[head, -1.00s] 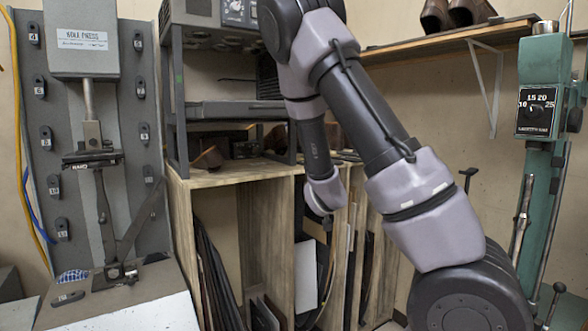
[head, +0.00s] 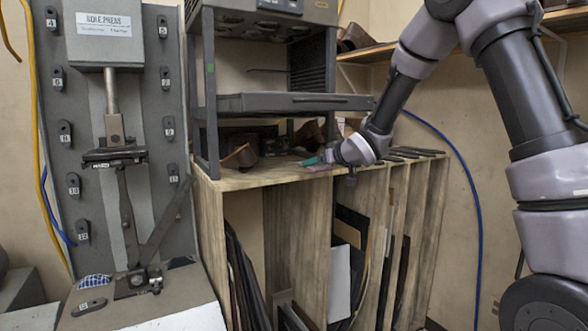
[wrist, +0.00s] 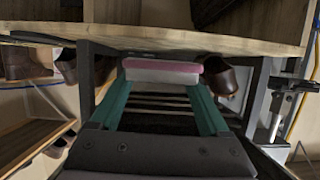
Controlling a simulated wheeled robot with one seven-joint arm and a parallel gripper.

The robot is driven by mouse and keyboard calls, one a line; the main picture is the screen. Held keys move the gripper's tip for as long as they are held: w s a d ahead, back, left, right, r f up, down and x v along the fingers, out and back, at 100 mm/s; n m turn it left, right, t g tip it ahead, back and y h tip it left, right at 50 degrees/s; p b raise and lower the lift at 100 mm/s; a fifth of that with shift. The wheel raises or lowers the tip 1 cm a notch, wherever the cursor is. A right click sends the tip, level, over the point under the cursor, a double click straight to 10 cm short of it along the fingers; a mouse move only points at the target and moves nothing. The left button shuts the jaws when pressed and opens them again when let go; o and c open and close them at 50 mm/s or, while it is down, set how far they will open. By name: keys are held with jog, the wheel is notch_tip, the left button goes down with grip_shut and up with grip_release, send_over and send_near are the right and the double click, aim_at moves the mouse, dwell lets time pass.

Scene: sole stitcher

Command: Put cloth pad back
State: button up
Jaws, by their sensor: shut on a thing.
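My gripper (head: 312,162) is over the front part of the wooden cabinet top (head: 262,176), below the grey machine stand, pointing left. In the wrist view its two green fingers (wrist: 162,76) are shut on a pad with a pink top and a pale, whitish side (wrist: 160,72). The pad spans between the fingertips. In the head view a little pink shows by the green fingertips, low over the wood; I cannot tell whether it touches the top.
A grey rack (head: 290,104) stands over the cabinet top, with brown shoes (head: 240,156) under it. The sole press (head: 112,40) is at left, with a blue checked cloth (head: 94,281) on its base. Leather sheets (head: 245,270) stand in the slots below.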

send_over(294, 172)
jog(key=shift+d, duration=0.1)
jog(key=shift+f, duration=1.8)
jog(key=shift+f, duration=0.1)
jog(key=o, duration=1.3)
